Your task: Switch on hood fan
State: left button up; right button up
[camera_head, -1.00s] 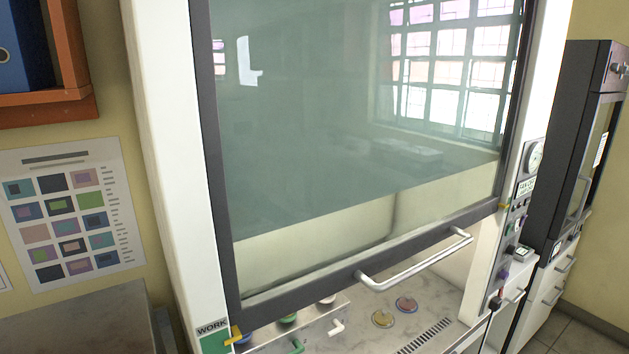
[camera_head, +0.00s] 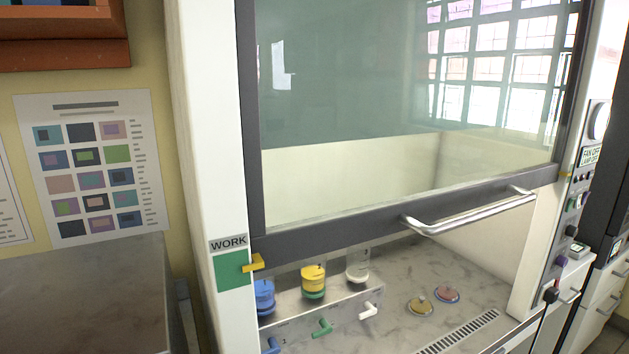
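The fume hood stands in front of me with its glass sash (camera_head: 400,90) partly raised. A metal handle (camera_head: 470,215) runs along the sash's lower frame. A control strip (camera_head: 571,220) with several small knobs and switches is on the right post. Above them is a small display (camera_head: 591,156) that appears to read "FAN OFF" with a second line like "LAMP OFF". A round gauge (camera_head: 599,120) sits above it, cut near the picture's right edge. I cannot tell which switch is for the fan. Neither of my grippers is in view.
Inside the hood are taps (camera_head: 323,328), yellow and clear containers (camera_head: 313,281) and two small discs (camera_head: 447,295). A green "WORK" label (camera_head: 232,270) with a yellow pointer is on the left post. A grey counter (camera_head: 80,300) stands at left; white drawers (camera_head: 603,300) at right.

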aim_at(569, 206)
jog(key=z, duration=1.5)
